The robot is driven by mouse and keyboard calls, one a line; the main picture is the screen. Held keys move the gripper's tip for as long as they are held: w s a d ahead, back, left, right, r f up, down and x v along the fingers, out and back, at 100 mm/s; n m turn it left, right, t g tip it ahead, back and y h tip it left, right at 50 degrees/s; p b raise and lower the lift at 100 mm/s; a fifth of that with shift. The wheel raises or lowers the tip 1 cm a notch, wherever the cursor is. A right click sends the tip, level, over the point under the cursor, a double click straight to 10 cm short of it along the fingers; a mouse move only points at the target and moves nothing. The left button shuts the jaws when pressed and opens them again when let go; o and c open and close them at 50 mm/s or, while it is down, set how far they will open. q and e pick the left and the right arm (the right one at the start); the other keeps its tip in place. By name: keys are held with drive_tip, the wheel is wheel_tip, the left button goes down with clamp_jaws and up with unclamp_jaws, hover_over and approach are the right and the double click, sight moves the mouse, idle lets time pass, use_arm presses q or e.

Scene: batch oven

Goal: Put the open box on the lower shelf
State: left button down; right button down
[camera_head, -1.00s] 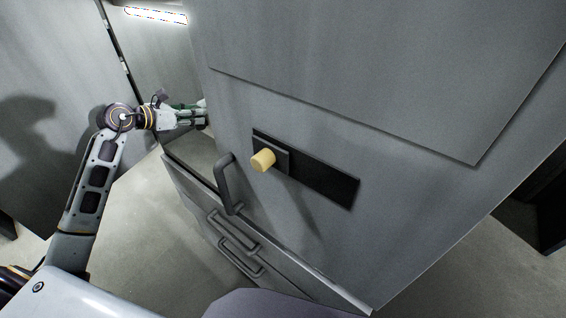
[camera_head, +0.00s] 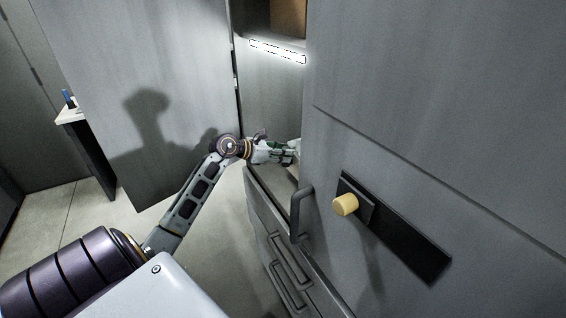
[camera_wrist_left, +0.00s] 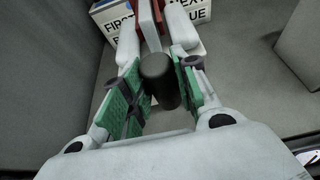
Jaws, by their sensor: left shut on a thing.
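My left gripper (camera_head: 280,152) reaches into the lit opening of a grey cabinet, low above its lower shelf (camera_head: 258,182). In the left wrist view its green-padded fingers (camera_wrist_left: 152,28) are closed on a narrow white and red piece. A box with printed white labels (camera_wrist_left: 110,22) lies at the fingertips, cut off by the top edge. The piece seems part of this box, but the join is hidden. A brown box-like thing (camera_head: 289,18) shows on the upper shelf, mostly cut off. My right gripper is out of view.
A grey door (camera_head: 150,70) stands open at left. The cabinet front at right has a dark handle (camera_head: 297,215) and a yellow knob (camera_head: 345,204). The floor at left is clear.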

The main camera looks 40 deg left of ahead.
sight(293, 167)
use_arm(q)
drive_tip(key=shift+f, duration=0.15)
idle(0.3)
drive_tip(key=shift+f+p, duration=0.3)
drive_tip(key=shift+f, duration=1.6)
drive_tip(key=c, duration=1.1)
unclamp_jaws()
drive_tip(key=shift+f, duration=0.1)
drive_tip(key=shift+s, duration=0.1)
